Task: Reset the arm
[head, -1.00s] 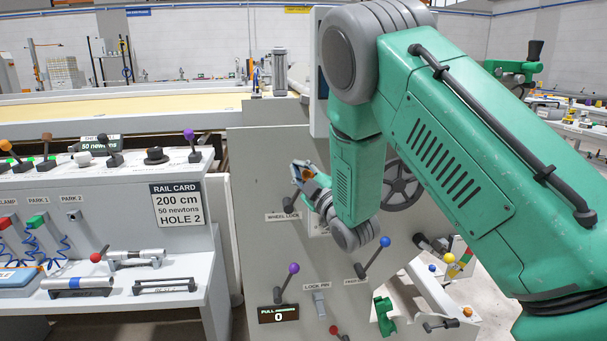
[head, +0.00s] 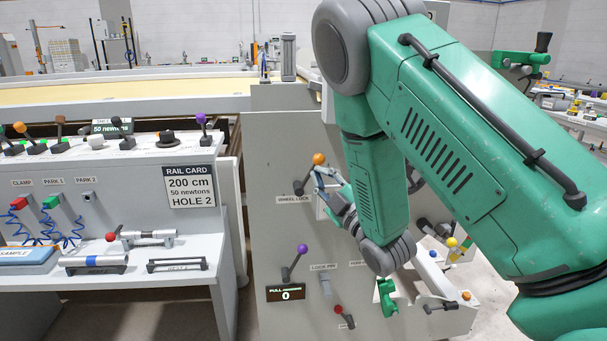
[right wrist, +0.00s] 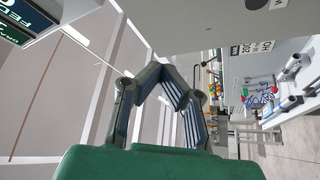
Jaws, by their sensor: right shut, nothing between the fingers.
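My right gripper (head: 328,181) is shut with nothing between its fingers. In the head view it is in front of the grey gantry panel (head: 268,150), just right of the wheel lock lever with its orange knob (head: 319,159). The knob is visible above the fingers, and I cannot tell whether they touch the lever. In the right wrist view the fingers (right wrist: 170,85) close together, with no lever between them. My right arm covers the panel's right part, including most of the handwheel. My left gripper is not in view.
A grey console (head: 120,215) with levers and a rail card (head: 188,185) stands left.

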